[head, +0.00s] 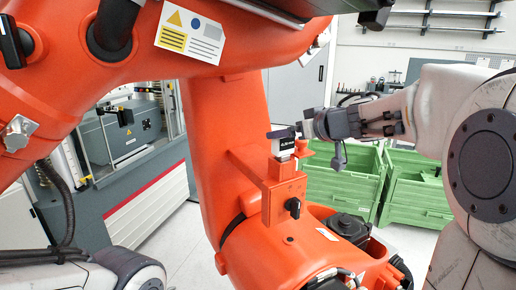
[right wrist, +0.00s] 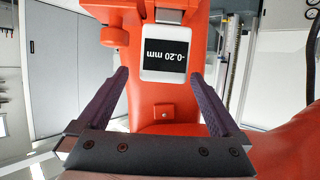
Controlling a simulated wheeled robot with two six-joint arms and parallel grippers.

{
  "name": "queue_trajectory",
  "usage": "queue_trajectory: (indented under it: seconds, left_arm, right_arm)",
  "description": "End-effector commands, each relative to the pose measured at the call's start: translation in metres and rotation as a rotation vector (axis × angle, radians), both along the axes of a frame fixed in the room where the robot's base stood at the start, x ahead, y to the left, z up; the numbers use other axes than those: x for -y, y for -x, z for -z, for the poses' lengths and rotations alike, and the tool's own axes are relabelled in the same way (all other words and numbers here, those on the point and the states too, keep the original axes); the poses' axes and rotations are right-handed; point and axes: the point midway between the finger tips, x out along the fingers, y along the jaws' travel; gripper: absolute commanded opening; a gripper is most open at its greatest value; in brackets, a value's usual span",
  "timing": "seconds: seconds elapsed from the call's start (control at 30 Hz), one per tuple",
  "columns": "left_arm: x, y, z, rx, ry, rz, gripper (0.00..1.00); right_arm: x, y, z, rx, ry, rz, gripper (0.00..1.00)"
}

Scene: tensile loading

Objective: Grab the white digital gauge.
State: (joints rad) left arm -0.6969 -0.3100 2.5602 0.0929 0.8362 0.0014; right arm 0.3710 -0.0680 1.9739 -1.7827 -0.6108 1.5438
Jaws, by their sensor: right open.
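The white digital gauge (head: 284,148) sits upright on an orange bracket (head: 284,190) on the side of the large orange robot arm. In the right wrist view the gauge (right wrist: 164,62) shows a black display reading -0.20 mm, upside down. My right gripper (head: 289,131) comes in from the right at the gauge's height. In its wrist view my right gripper (right wrist: 159,75) is open. The gauge appears between and just beyond its two dark fingertips; contact is not visible. In the head view a finger partly covers the gauge's top. My left gripper is not in view.
The orange robot arm (head: 225,120) fills the middle and upper left, close to my right gripper. Green crates (head: 345,178) stand behind to the right. A grey machine (head: 125,140) with a red-striped cabinet stands at left.

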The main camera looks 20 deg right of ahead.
Motion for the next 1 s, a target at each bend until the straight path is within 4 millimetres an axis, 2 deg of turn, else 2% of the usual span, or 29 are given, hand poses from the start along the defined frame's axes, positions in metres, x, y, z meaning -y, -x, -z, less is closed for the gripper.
queue_trajectory:
  seconds: [0.33,0.67,0.7,0.77,0.9,0.97,1.0]
  left_arm:
    - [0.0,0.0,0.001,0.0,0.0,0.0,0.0]
    - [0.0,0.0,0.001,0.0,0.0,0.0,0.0]
    - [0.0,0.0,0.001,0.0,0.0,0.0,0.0]
    - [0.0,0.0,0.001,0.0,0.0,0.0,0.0]
    - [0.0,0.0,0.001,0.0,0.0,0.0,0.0]
    - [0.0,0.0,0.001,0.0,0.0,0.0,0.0]
    - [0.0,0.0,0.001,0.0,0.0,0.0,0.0]
  right_arm:
    - [-0.013,-0.04,0.016,-0.001,0.001,0.001,1.0]
    - [-0.015,-0.046,0.017,0.001,0.001,0.003,1.0]
    - [-0.015,-0.046,0.017,0.001,0.001,0.003,0.85]
    - [-0.015,-0.046,0.017,0.001,0.001,0.003,0.62]
    - [-0.015,-0.046,0.017,0.001,0.001,0.003,0.08]
    - [-0.015,-0.046,0.017,0.002,0.001,0.003,0.0]
    - [-0.015,-0.046,0.017,0.002,0.001,0.003,0.0]
